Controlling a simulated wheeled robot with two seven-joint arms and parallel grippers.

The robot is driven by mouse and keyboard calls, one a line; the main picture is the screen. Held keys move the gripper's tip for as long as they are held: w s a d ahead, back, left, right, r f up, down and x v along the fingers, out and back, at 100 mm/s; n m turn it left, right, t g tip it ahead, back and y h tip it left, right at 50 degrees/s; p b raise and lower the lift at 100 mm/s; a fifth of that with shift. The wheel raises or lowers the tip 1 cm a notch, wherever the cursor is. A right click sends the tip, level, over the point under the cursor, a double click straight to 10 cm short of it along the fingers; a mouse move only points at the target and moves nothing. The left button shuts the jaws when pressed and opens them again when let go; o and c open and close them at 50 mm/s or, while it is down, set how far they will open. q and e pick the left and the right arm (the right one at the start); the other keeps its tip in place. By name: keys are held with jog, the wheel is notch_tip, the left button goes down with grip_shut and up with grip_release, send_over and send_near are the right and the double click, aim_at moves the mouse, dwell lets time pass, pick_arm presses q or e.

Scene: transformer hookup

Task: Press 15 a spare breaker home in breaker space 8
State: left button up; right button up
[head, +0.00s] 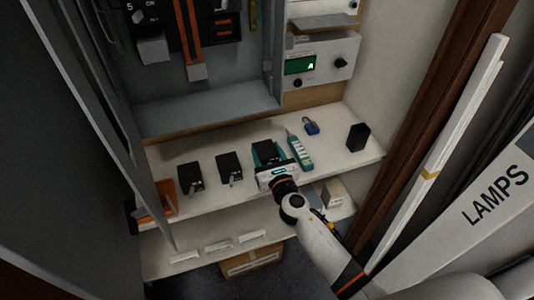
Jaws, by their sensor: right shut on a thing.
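My right gripper (268,162) reaches over the white shelf from the lower right. It is shut on a black breaker (266,150), which sits at or just above the shelf; I cannot tell whether it touches. Two more black breakers, one in the middle (229,167) and one at the left (190,177), stand in a row to its left. The open grey panel (205,112) is above and behind, with orange bars (188,32) and black breakers at the top. Its space 8 cannot be made out. My left gripper is out of view.
A teal meter (300,152), a blue padlock (311,127) and a black block (358,137) lie right of the gripper. An orange item (163,199) is at the shelf's left end. The grey door (110,120) hangs open at left. A control box (325,62) is above right.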

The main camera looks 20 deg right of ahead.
notch_tip(320, 180, up, 11)
jog(key=p, duration=0.7)
notch_tip(320, 180, up, 15)
jog(key=p, duration=0.4)
send_over(267, 153)
jog(key=w+a+r+p, duration=0.3)
jog(key=a+r+p, duration=0.2)
jog(key=p, duration=0.1)
jog(key=shift+w+r, duration=0.15)
jog(key=shift+r, duration=0.1)
jog(key=w, duration=0.6)
jog(key=shift+a+p, duration=0.15)
jog(key=shift+p, duration=0.2)
